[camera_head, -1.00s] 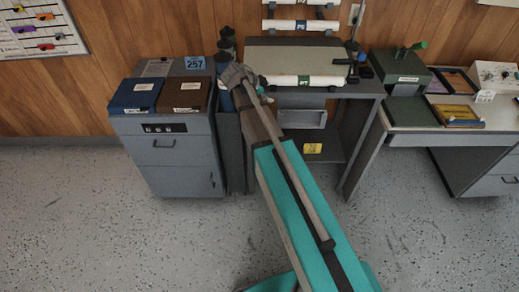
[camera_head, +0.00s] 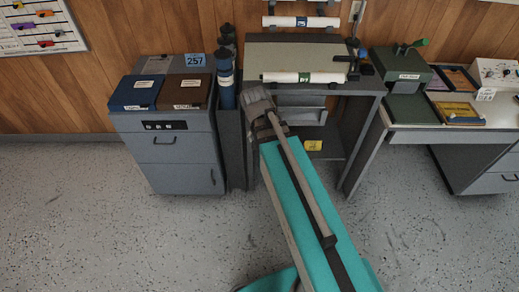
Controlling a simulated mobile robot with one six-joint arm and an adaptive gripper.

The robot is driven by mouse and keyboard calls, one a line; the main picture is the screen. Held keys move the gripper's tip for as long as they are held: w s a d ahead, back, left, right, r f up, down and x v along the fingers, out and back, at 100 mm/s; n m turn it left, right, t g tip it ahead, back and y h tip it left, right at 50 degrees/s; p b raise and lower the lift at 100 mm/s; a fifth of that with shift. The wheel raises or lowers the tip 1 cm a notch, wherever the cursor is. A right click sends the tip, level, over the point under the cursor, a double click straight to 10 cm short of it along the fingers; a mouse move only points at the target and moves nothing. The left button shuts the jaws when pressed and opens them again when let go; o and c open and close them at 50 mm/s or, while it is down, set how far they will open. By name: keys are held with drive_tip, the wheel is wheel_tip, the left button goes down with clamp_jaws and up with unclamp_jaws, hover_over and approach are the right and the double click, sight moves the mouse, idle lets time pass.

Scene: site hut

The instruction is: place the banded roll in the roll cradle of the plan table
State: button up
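A white roll with a green band (camera_head: 304,77) lies lengthwise along the front edge of the plan table (camera_head: 320,54). I cannot make out the cradle under it. Another white roll with a blue band (camera_head: 300,21) rests on brackets on the wall behind. My gripper (camera_head: 258,101) is in front of the table's left end, below and left of the green-banded roll, and appears apart from it. I see it from behind; its fingertips are hidden, so I cannot tell whether it is open or holds anything.
Dark blue cylinders (camera_head: 226,80) stand upright left of the table, close to my gripper. A grey cabinet (camera_head: 172,160) carries a blue box (camera_head: 136,92) and a brown box (camera_head: 184,91). A desk (camera_head: 420,135) with equipment stands right. The floor in front is clear.

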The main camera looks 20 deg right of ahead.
drive_tip(key=s+a+n+y, duration=0.1)
drive_tip(key=s+n, duration=0.1)
drive_tip(key=s+a+n, duration=0.1)
drive_tip(key=s+n, duration=0.1)
drive_tip(key=shift+a+f+y, duration=0.1)
drive_tip(key=shift+a+y, duration=0.1)
drive_tip(key=shift+y, duration=0.2)
idle(0.9)
